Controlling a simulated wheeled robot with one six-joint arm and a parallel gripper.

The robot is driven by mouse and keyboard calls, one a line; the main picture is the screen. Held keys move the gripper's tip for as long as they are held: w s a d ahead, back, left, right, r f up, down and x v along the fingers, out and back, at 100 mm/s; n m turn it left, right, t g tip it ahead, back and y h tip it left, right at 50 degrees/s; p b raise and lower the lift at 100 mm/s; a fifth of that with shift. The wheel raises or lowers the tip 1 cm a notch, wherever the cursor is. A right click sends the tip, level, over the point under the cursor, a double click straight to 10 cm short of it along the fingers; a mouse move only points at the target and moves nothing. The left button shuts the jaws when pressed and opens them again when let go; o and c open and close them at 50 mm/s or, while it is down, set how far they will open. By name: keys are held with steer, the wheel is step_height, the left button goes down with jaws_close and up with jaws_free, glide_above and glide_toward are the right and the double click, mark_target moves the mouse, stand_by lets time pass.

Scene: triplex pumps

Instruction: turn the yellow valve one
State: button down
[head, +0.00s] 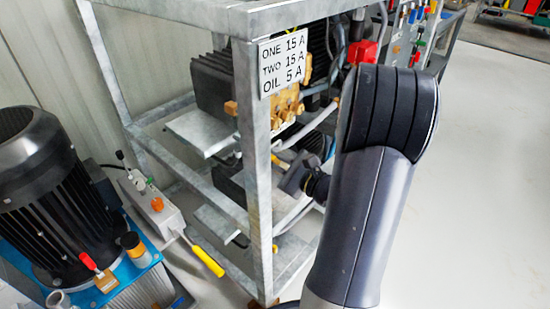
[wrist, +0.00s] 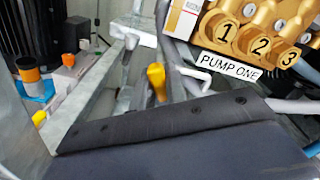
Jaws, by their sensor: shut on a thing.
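A yellow valve handle (wrist: 156,80) stands up near the middle of the wrist view, left of the PUMP ONE label. In the head view a small bit of yellow (head: 279,161) shows inside the frame, right beside my gripper (head: 291,179). My gripper is small and partly hidden there, at the end of my bent arm. It is shut on the yellow valve handle, as far as the views let me judge; the fingertips and the contact are not clear. A dark panel covers the bottom of the wrist view.
A galvanised steel frame (head: 258,200) stands around the pumps, with a sign (head: 284,60) on its post. A lever with a yellow grip (head: 207,260) sticks out at lower left. A dark motor (head: 45,195) stands at left. The floor (head: 490,180) at right is clear.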

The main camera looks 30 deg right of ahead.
steer(key=m+p, duration=0.2)
steer(key=m, duration=0.1)
steer(key=shift+r+m+p, duration=0.15)
steer(key=shift+m+p, duration=0.2)
steer(key=shift+m, duration=0.05)
steer(key=shift+m+p, duration=0.95)
steer(key=shift+m, duration=0.45)
steer(key=shift+f, duration=0.2)
steer(key=c, duration=1.4)
jaws_free()
steer(key=shift+c, duration=0.2)
steer(key=shift+s, duration=0.1)
steer(key=p+v, duration=0.1)
steer(key=v, duration=0.9)
steer(key=shift+s+p, duration=0.3)
steer(key=shift+p, duration=0.1)
steer(key=shift+w+d, duration=0.1)
steer(key=shift+d, duration=0.05)
